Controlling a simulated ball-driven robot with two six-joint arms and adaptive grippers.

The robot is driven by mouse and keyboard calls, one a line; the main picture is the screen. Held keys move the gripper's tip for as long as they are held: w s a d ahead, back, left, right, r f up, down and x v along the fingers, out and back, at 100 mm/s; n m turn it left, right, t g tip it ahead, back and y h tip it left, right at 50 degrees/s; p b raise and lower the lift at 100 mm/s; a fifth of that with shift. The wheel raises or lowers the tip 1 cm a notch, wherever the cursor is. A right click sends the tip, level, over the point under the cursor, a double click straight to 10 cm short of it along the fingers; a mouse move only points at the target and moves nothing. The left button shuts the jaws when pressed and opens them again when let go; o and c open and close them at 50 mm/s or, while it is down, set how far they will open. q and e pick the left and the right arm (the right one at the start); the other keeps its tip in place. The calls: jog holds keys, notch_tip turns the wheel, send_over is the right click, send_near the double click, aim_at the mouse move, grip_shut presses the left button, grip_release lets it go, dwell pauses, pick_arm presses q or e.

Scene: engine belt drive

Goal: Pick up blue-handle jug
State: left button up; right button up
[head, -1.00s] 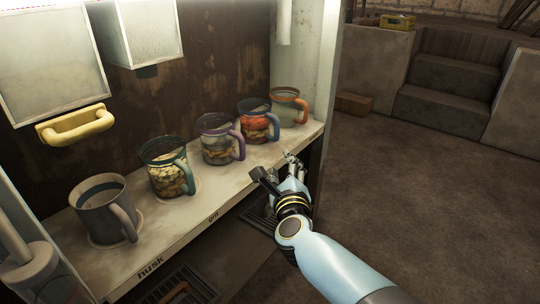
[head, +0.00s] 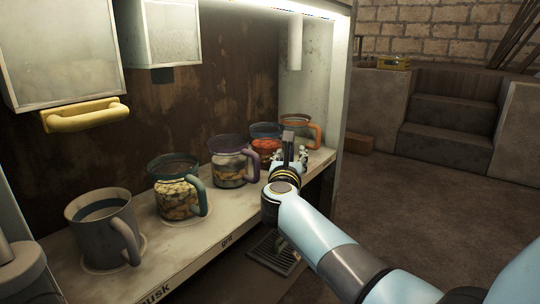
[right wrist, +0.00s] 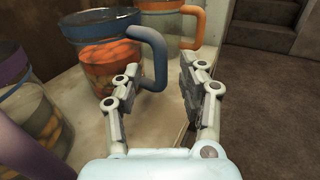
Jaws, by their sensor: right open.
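The blue-handle jug (head: 262,145), with orange-red contents and a blue rim, stands on the shelf, partly hidden behind my right gripper in the head view. It also shows in the right wrist view (right wrist: 98,52), its blue handle (right wrist: 158,55) pointing towards the gap between my fingers. My right gripper (head: 290,155) is at the shelf's front edge by this jug. In the right wrist view the right gripper (right wrist: 160,85) is open and empty, the handle just beyond and between the fingertips, with no contact visible. My left gripper is not in view.
The purple-handle jug (head: 228,168) stands left of it and the orange-handle jug (head: 298,133) right. A green-handle jug (head: 176,200) and grey jug (head: 105,230) stand further left on the shelf (head: 195,242). The cabinet's side wall (head: 340,100) bounds the right.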

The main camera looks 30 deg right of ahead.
jog(key=shift+x, duration=1)
jog(key=shift+c, duration=0.2)
grip_shut()
